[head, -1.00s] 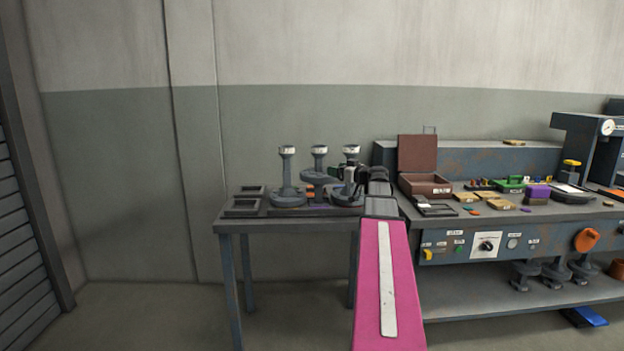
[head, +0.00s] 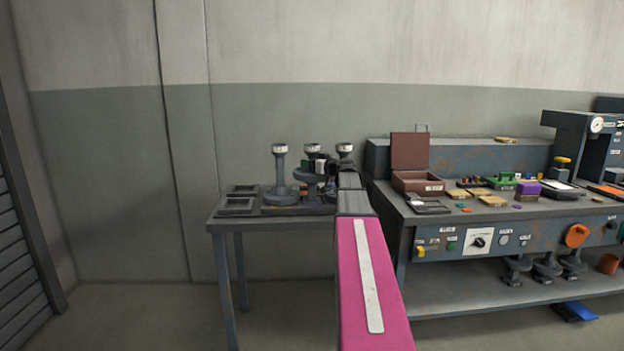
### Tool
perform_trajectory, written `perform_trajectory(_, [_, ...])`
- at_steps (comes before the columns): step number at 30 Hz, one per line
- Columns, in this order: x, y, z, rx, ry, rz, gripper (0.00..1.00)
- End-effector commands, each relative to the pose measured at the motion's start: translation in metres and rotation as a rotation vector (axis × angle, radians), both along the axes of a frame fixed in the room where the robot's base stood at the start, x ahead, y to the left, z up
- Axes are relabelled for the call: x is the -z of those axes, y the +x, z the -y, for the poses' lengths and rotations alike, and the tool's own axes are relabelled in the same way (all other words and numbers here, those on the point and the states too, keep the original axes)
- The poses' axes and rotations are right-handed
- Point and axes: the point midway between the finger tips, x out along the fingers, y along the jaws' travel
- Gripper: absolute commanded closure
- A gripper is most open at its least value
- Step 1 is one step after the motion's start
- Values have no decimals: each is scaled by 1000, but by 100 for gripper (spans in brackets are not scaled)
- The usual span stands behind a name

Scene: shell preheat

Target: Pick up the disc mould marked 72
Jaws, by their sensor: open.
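Three grey disc moulds, each with a post and a pale marked cap, stand on the left table (head: 222,226): a left one (head: 280,172), a middle one (head: 312,148) and a right one (head: 344,148). The cap marks are too small to read, so I cannot tell which is 72. My gripper (head: 320,168) is open, at the middle mould just below its cap as seen here. Whether it touches the post cannot be told. My arm hides most of the right mould.
Empty dark frames (head: 238,205) lie at the table's left. The workbench (head: 440,215) adjoins on the right, with an open brown box (head: 418,182) near its edge. Several similar moulds (head: 546,268) sit on its lower shelf. Free floor lies left of the table.

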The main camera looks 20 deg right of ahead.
Motion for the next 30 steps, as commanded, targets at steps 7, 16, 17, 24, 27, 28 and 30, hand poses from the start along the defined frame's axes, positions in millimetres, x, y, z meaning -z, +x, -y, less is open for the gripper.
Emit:
perform_trajectory(7, [0,0,0,0,0,0,53])
perform_trajectory(16, [0,0,0,0,0,1,100])
perform_trajectory(17, [0,0,0,0,0,1,100])
perform_trajectory(24, [-6,0,0,0,0,1,100])
perform_trajectory(27, [-16,0,0,0,-2,3,100])
perform_trajectory(28, [-21,0,0,0,-2,3,100])
perform_trajectory(30, [-33,0,0,0,-1,3,100])
